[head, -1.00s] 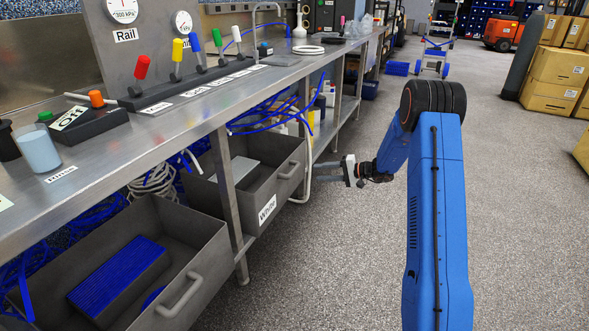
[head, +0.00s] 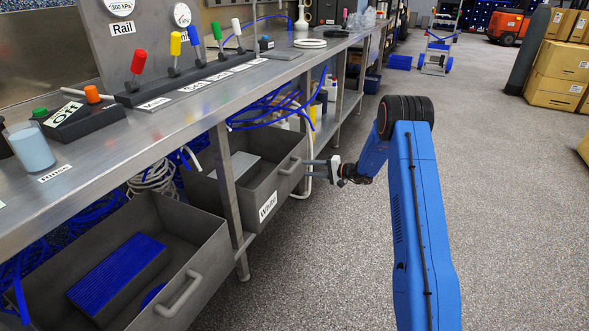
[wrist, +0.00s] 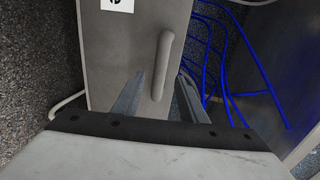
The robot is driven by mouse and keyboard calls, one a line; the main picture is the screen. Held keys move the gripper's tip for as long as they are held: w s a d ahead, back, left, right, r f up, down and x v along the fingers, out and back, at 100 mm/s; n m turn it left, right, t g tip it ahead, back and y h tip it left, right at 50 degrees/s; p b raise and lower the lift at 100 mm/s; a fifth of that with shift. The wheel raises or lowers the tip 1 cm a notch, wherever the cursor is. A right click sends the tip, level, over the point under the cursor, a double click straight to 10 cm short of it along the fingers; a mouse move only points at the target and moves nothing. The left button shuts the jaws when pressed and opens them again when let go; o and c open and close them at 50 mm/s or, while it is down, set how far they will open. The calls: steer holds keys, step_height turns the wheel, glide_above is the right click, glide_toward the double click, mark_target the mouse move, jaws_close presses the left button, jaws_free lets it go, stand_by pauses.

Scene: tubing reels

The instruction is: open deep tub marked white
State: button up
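The deep grey tub marked White (head: 240,205) sits under the bench, pulled partly out, with a grey lid or board lying inside it. Its label shows on the front in the head view. Its bar handle (head: 290,166) is on the front face and also shows in the wrist view (wrist: 163,60). My gripper (head: 308,170) is at the tub's front, fingers pointing at the handle. In the wrist view my gripper (wrist: 162,76) is open, with the handle between the two fingers in the picture and gaps on both sides. I cannot tell whether they touch it.
A second open grey tub (head: 205,260) with a blue block inside stands nearer. A bench leg (head: 228,195) stands between the tubs. Blue tubing (head: 265,113) hangs above the marked tub, and a white hose (head: 308,185) runs beside it. The floor (head: 330,260) in front is clear.

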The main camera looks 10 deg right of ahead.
mark_target(294, 168)
steer(key=x, duration=0.8)
steer(key=shift+a, duration=0.15)
jaws_close()
